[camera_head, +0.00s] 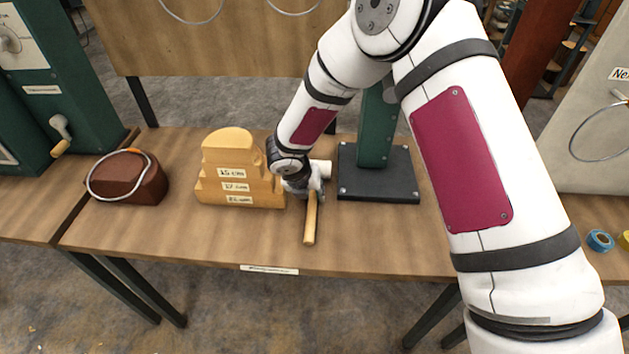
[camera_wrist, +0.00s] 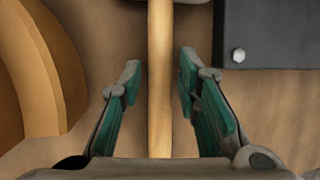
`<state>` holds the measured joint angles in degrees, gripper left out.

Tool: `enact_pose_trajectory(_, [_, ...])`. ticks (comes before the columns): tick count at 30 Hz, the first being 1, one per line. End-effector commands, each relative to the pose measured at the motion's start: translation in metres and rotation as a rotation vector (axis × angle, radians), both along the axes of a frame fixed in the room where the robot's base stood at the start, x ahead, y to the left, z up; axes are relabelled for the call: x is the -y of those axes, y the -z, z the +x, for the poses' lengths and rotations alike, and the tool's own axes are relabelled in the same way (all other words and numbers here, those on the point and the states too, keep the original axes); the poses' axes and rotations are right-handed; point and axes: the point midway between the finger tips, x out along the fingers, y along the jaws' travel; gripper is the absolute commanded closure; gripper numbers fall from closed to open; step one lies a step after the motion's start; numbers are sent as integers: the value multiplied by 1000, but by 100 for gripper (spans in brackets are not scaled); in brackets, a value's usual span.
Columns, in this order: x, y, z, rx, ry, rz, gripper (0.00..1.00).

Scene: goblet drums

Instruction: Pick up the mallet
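The mallet (camera_head: 310,218) lies on the wooden table, its light wooden handle pointing toward the front edge. Its pale head (camera_head: 321,169) shows partly behind my gripper (camera_head: 303,187). In the wrist view the handle (camera_wrist: 160,90) runs straight up the picture between the two fingers of my gripper (camera_wrist: 159,75). The fingers are open, with a gap on each side of the handle.
A stepped wooden block with labels (camera_head: 238,186) stands close to the left of my gripper. A dark base plate with bolts (camera_head: 381,185) and a green post is close on the right. A brown block with a ring (camera_head: 128,178) sits farther left. The table's front strip is clear.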

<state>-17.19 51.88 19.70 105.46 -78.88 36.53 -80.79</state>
Motion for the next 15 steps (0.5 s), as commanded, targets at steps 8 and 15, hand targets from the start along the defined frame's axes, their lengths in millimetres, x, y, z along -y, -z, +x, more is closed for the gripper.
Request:
enact_pose_trajectory(8, [1, 5, 3, 1, 0, 0, 70])
enact_pose_trajectory(15, [1, 5, 2, 1, 0, 0, 100])
